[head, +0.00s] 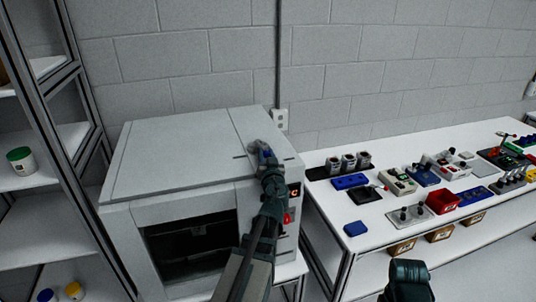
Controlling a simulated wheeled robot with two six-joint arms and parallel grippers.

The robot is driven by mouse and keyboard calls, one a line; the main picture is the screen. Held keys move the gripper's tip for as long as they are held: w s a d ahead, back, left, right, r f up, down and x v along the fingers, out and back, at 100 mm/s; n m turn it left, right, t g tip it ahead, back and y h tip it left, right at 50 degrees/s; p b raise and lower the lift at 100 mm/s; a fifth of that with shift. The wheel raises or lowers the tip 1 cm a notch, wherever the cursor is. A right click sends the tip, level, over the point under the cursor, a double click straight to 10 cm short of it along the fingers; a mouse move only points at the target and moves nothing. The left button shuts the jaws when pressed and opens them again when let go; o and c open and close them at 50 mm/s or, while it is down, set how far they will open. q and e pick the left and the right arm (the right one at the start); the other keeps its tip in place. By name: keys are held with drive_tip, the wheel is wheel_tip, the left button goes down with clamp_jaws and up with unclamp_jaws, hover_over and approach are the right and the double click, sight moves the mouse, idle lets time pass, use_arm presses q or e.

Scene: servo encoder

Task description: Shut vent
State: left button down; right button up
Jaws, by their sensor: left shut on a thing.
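A large pale grey machine (165,165) with a flat top stands at the centre left. Its front has a dark window or opening (190,245). My left gripper (262,152) reaches over the front right of the machine's top and is shut on a small part there, which I take to be the vent. The jaws and wrist hide most of that part, so I cannot tell its position. A thin dark line runs on the top just left of the jaws. My right gripper is out of view; only a dark part of my right arm shows at the bottom.
A small display and red button (288,217) are on the machine's front right. A white table (345,215) with several coloured boxes and control devices stands at the right. A shelf rack (45,135) stands at the left. The machine's top left is clear.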

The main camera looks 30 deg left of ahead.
use_arm(q)
drive_tip(key=shift+s+a+m+t+h, duration=0.1)
drive_tip(key=shift+s+m+t+h, duration=0.05)
drive_tip(key=shift+m+t+h, duration=0.2)
drive_tip(key=c, duration=0.6)
unclamp_jaws()
